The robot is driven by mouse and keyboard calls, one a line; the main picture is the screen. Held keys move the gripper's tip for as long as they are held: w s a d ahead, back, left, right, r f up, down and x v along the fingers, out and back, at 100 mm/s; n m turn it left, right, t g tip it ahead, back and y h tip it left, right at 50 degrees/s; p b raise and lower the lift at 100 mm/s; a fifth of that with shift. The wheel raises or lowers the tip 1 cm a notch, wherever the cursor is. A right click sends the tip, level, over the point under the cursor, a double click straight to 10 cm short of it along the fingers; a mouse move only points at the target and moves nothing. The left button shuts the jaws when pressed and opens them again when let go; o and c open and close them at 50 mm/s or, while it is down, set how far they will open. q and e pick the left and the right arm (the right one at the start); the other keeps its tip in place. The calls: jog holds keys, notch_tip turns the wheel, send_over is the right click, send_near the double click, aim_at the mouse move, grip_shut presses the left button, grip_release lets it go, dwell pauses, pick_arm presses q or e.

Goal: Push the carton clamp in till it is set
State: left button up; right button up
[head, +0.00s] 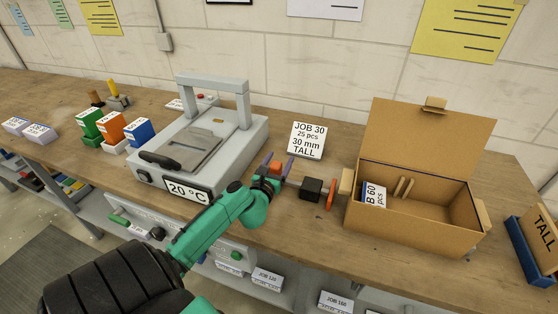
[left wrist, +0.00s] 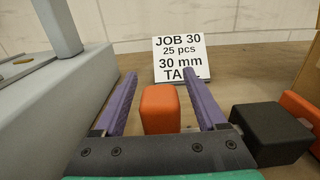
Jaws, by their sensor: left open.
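The carton clamp stands on the bench left of the open carton (head: 420,228). It shows an orange end block (head: 276,169), a black body (head: 311,190) and an upright orange plate (head: 331,194) facing the carton's left side. The plate looks slightly apart from the carton wall. My left gripper (head: 270,162) is open, with its purple fingers on either side of the orange end block. In the left wrist view the orange block (left wrist: 160,108) sits between the fingers with a gap on both sides. The black body (left wrist: 270,132) is at right. My right gripper is not in view.
A grey machine (head: 205,140) reading 20 °C stands close left of the gripper. A JOB 30 card (head: 307,140) stands behind the clamp. The carton holds a labelled block (head: 374,195). A blue tray (head: 525,258) is at far right.

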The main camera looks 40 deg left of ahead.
pick_arm(q)
jog(key=shift+c, duration=0.3)
grip_shut()
jog(key=shift+d+f, duration=0.1)
dwell(1.0)
